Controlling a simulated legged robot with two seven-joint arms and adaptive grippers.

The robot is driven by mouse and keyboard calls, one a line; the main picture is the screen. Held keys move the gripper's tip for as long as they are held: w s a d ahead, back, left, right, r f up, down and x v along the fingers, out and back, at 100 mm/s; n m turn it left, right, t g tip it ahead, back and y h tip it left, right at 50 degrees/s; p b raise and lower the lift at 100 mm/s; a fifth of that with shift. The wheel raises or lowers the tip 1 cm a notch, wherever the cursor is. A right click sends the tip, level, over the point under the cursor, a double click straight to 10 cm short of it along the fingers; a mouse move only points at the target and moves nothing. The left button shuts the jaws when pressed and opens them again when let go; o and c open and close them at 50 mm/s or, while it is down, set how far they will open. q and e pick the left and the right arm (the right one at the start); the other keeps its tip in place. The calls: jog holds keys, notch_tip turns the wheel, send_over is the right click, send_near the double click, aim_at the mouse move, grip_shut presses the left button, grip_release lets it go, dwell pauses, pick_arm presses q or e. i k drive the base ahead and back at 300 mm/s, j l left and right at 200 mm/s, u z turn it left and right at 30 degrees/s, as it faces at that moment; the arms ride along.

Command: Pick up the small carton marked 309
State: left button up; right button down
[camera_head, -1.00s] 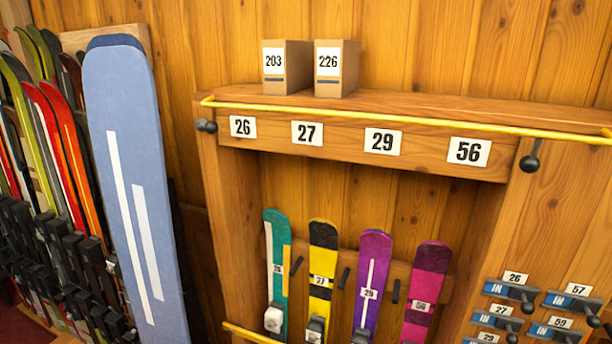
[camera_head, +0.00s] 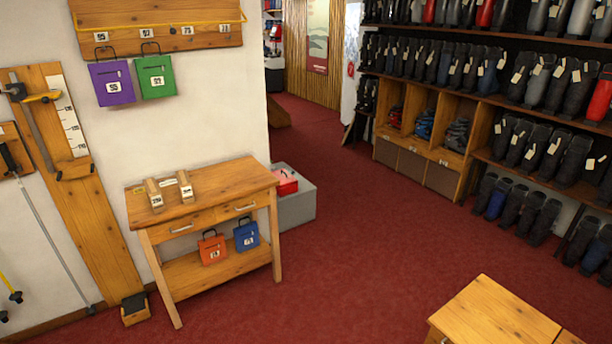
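No carton that I can read as 309 shows in the head view. Two small cardboard cartons with white labels stand on the wooden side table (camera_head: 215,183) at the left. The left carton (camera_head: 153,193) and the right carton (camera_head: 185,186) have numbers too small to read surely. Neither of my grippers is in view.
A purple bag (camera_head: 112,84) and a green bag (camera_head: 155,76) hang from a wall rack. Boot shelves (camera_head: 480,97) line the right. Red carpet (camera_head: 345,250) is open between.

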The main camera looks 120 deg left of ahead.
aim_at(185, 186)
jog(key=u, duration=4.8)
jog(key=i+l, duration=0.2)
jog(key=i, duration=0.35)
jog(key=i+l, duration=0.2)
jog(key=i, duration=0.3)
jog(key=i+l, duration=0.15)
jog(key=i, duration=0.4)
jog(key=l+z, duration=0.05)
